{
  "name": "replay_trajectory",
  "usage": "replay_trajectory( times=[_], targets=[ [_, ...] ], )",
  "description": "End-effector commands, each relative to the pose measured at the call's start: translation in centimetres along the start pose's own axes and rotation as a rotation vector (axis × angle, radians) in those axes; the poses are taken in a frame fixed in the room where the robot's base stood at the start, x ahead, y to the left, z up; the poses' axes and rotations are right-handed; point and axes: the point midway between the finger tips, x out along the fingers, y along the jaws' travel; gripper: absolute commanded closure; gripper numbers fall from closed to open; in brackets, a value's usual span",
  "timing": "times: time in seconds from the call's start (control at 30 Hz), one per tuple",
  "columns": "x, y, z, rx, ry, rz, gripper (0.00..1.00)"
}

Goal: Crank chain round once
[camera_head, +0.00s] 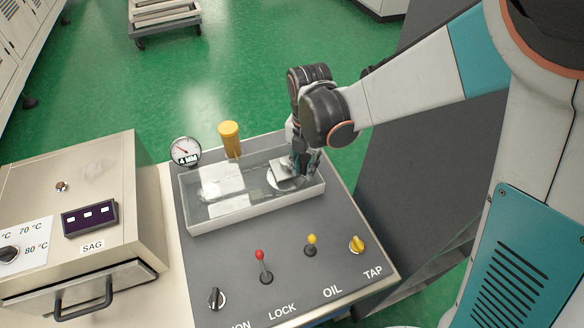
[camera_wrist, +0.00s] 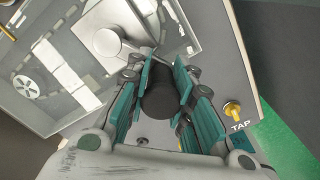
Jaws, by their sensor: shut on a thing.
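My gripper (camera_wrist: 160,88) is shut on a dark round crank knob (camera_wrist: 160,101), which sits between the teal finger pads. In the head view my gripper (camera_head: 303,163) points down at the right end of a shallow clear-walled box on the panel, and the knob is hidden there. A pale round hub (camera_wrist: 105,42) shows beside the knob in the wrist view; the link between them is hard to make out. In the box (camera_head: 245,212), pale plates (camera_head: 222,180) show in the head view, and a white spoked wheel (camera_wrist: 27,87) shows in the wrist view.
A dial gauge (camera_head: 185,151) and a yellow capped post (camera_head: 230,138) stand behind the box. A beige SAG cabinet (camera_head: 80,215) stands left.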

Motion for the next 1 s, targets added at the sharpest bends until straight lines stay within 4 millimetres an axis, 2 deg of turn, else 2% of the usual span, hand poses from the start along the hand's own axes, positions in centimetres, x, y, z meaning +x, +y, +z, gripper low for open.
replay_trajectory(
  times=[0.03,0.27,0.6,1.0],
  targets=[
    [-0.2,0.6,0.2,-0.003,-0.002,0.011,1.0],
    [-0.2,0.6,0.1,-0.003,-0.002,0.011,1.0],
    [-0.2,1.4,-1.7,-0.002,-0.003,0.01,1.0],
    [-0.2,1.5,-1.8,0.0,-0.006,0.007,1.0]
  ],
)
